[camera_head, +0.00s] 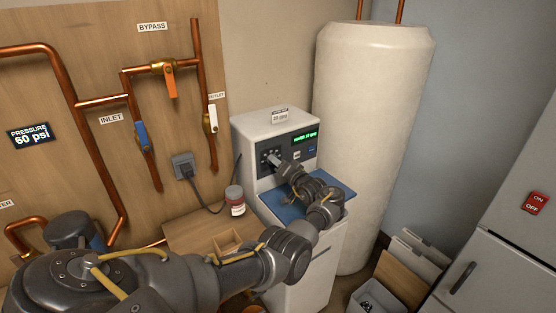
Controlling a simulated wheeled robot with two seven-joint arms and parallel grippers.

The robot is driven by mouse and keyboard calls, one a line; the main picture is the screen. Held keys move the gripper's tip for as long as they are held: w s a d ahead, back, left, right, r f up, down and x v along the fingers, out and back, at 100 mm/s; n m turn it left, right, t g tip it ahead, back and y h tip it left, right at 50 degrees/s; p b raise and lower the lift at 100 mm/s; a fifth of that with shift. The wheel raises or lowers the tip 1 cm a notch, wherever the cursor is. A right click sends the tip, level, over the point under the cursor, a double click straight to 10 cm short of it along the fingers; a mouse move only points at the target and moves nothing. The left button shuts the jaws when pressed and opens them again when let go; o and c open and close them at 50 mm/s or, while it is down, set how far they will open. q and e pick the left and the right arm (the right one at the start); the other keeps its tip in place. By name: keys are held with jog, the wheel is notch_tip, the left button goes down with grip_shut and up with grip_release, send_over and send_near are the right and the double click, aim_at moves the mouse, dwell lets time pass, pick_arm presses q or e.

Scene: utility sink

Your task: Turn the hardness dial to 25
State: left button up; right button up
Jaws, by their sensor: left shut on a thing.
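The hardness dial (268,156) is on the left of the dark front panel of the white softener unit (256,129). My left gripper (277,160) is at this panel and shut on the dial. The gripper hides much of the dial, so I cannot read its setting. A small green display (305,137) glows to the right of the dial, its text too small to read surely. A small label card (280,116) stands on top of the unit. My right gripper is not in view.
A blue lid or tray (335,188) juts out below the panel. A jar (235,199) stands left of the unit on a wooden surface. Copper pipes with an orange valve handle (170,82) run along the left wall. A tall cream tank (365,110) stands close behind on the right.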

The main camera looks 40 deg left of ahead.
pick_arm(q)
jog(key=shift+f+m+p, duration=0.2)
jog(key=shift+m+p, duration=0.35)
jog(key=shift+m, duration=3.75)
jog(key=shift+f+m+p, duration=0.15)
jog(key=shift+m+p, duration=0.4)
jog(key=shift+m, duration=3.75)
jog(key=o, duration=1)
